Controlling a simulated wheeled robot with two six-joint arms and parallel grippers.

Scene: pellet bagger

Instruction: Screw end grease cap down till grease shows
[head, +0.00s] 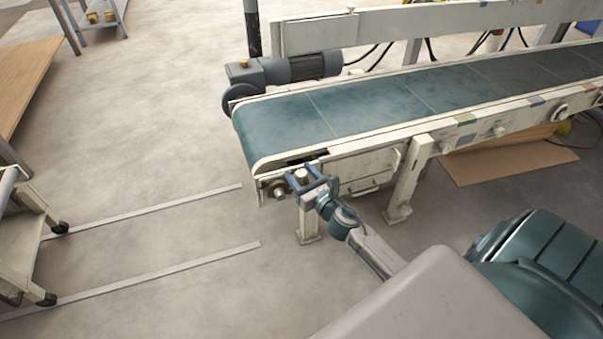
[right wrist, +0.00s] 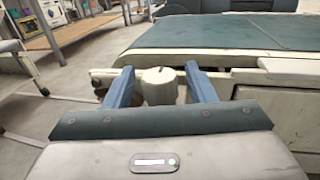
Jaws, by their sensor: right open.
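The end grease cap (right wrist: 159,86) is a pale, off-white cylinder with a small dark mark on top, at the near end of the conveyor. In the head view the cap (head: 301,174) is small and partly framed by my right gripper (head: 308,181). In the right wrist view my right gripper (right wrist: 160,88) has its two blue fingers apart, one on each side of the cap. Gaps show between the fingers and the cap. No grease can be made out on it. My left gripper does not show.
The conveyor (head: 375,108) with a teal belt runs from the cap to the upper right. A motor (head: 306,67) sits at its far side. A conveyor leg (head: 408,180) stands right of my gripper. A cart (head: 27,245) stands at the left.

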